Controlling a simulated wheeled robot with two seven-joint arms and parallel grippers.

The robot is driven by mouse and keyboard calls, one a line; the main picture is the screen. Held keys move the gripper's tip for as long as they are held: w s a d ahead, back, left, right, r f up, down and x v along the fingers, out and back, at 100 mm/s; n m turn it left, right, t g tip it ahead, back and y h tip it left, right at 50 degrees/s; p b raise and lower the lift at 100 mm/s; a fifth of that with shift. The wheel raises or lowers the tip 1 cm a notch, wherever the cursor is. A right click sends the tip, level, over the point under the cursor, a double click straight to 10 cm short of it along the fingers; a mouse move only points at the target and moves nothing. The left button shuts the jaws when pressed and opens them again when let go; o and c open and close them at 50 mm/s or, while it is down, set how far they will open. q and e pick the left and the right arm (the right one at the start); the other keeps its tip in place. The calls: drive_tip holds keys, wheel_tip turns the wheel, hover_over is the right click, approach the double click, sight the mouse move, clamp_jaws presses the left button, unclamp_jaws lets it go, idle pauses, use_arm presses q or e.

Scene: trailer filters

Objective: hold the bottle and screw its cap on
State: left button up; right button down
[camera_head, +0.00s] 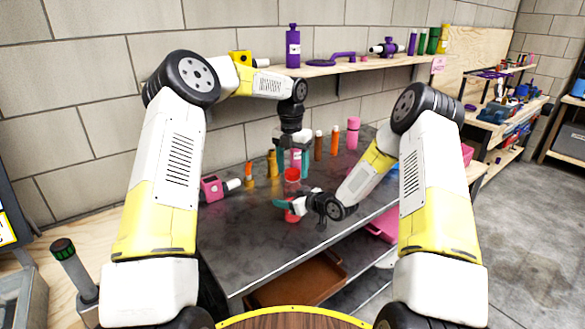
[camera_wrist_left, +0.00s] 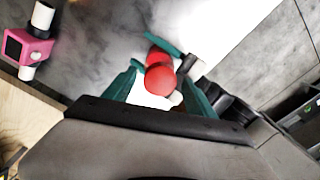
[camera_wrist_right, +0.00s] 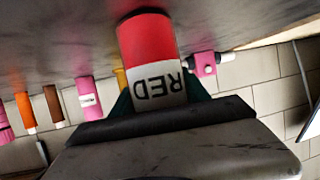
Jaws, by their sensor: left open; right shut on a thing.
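The bottle is a red cylinder with a white band marked RED. In the head view its red lower part (camera_head: 292,215) is low over the table, and a red round top (camera_head: 292,174) shows above. My right gripper (camera_head: 292,203) is shut on the bottle from the side. In the right wrist view the bottle (camera_wrist_right: 148,42) sits between the fingers at the label. My left gripper (camera_head: 293,168) points down, open, just above the red top. The left wrist view shows the red round top (camera_wrist_left: 159,81) between its spread fingers. I cannot tell whether this top is a seated cap.
A pink device (camera_head: 211,188) lies on the grey table (camera_head: 245,240) to the left. Orange (camera_head: 334,140), brown (camera_head: 318,146) and pink (camera_head: 353,133) bottles stand along the back. A shelf (camera_head: 345,67) with purple items runs above. The table front is clear.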

use_arm(q)
drive_tip(key=shift+r, duration=2.25)
drive_tip(key=shift+c, duration=0.5)
